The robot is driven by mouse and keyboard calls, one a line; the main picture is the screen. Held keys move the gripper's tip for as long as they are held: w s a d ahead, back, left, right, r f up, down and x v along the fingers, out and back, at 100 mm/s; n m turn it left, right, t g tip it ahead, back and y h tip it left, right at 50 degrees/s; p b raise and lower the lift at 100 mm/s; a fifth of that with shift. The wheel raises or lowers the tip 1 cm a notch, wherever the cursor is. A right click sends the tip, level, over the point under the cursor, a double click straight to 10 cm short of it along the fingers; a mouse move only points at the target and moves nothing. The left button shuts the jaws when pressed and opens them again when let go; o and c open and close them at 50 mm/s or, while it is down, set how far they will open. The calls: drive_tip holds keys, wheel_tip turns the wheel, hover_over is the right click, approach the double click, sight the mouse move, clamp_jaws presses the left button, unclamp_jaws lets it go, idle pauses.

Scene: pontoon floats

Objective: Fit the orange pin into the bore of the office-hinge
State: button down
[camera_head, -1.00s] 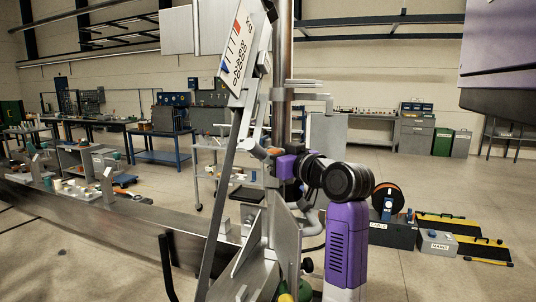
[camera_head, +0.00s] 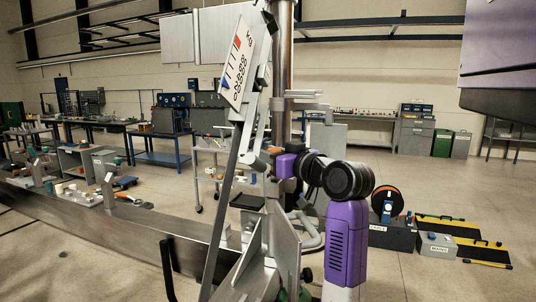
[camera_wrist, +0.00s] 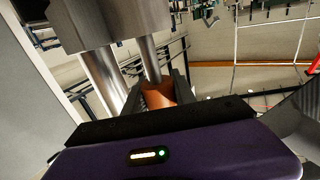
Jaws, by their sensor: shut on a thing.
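In the wrist view my gripper (camera_wrist: 158,92) is shut on the orange pin (camera_wrist: 159,97), whose orange end shows between the dark fingers. A bright metal rod (camera_wrist: 150,58) stands directly above the orange part and runs up to a grey metal block (camera_wrist: 128,16). This block looks like part of the office-hinge. I cannot tell whether the rod belongs to the pin, nor see the bore.
A thicker metal tube (camera_wrist: 103,75) stands left of the rod in the wrist view. In the head view a vertical pole (camera_head: 284,70) and slanted plates stand close by my arm. A long metal beam (camera_head: 150,225) crosses the left floor.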

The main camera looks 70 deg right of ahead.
drive_tip(key=shift+r+p, duration=1.4)
drive_tip(key=shift+r, duration=0.3)
drive_tip(key=shift+p, duration=0.3)
idle(0.8)
wheel_tip(320, 180, down, 6)
drive_tip(key=b, duration=0.4)
drive_tip(key=shift+f+b, duration=0.25)
drive_tip(key=shift+b, duration=0.05)
idle(2.2)
drive_tip(key=c, duration=0.9)
unclamp_jaws()
drive_tip(key=shift+c, duration=0.2)
drive_tip(key=p+v, duration=0.1)
drive_tip(key=v, duration=0.6)
drive_tip(key=shift+s+a, duration=0.2)
drive_tip(key=shift+s, duration=0.15)
